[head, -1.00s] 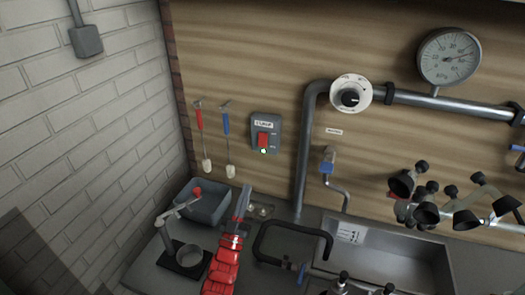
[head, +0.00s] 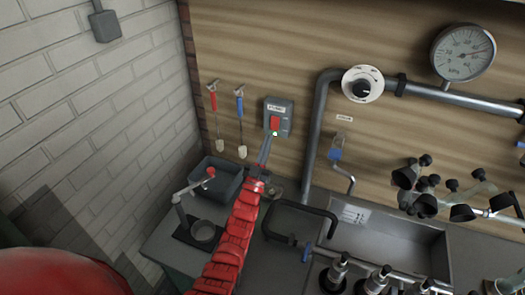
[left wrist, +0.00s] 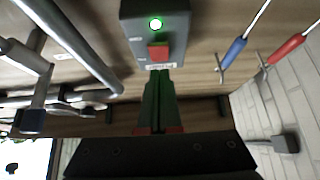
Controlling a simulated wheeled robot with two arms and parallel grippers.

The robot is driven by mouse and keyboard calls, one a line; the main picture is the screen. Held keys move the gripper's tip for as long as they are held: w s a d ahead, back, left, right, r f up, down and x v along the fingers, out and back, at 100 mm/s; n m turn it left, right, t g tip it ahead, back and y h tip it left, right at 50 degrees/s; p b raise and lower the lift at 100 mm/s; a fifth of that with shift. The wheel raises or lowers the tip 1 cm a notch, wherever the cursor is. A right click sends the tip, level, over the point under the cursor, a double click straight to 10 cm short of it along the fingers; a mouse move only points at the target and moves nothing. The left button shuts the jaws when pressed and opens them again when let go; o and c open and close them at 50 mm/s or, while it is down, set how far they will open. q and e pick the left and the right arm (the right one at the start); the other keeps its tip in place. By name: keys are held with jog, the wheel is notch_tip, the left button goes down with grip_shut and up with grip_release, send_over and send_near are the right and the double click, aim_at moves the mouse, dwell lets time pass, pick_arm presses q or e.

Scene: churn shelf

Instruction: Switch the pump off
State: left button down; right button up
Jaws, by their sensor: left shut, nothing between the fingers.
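The pump switch is a grey box (head: 289,113) on the wooden wall with a red rocker (head: 275,122). A small lamp (head: 275,133) on it glows green. In the left wrist view the box shows upside down, with the red rocker (left wrist: 158,52) and the lit green lamp (left wrist: 156,23). My left gripper (head: 266,146) is shut and empty, its tips close to the box; I cannot tell whether they touch it. In the left wrist view its fingers (left wrist: 158,80) point at the box, near the label edge beside the rocker. My right gripper is not in view.
A red-handled tool (head: 213,100) and a blue-handled tool (head: 240,106) hang left of the box. A grey pipe (head: 315,135) with a white dial (head: 362,84) runs on the right. A grey tub (head: 218,186), a sink (head: 400,240) and a black hose (head: 300,206) lie below.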

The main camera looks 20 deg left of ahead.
aim_at(275, 124)
pick_arm(q)
jog(key=shift+w+f+p, duration=0.15)
jog(key=shift+w+p, duration=0.1)
jog(key=shift+w, duration=0.5)
jog(key=shift+w+f+p, duration=0.1)
jog(key=shift+w+p, duration=0.1)
jog(key=shift+w, duration=0.5)
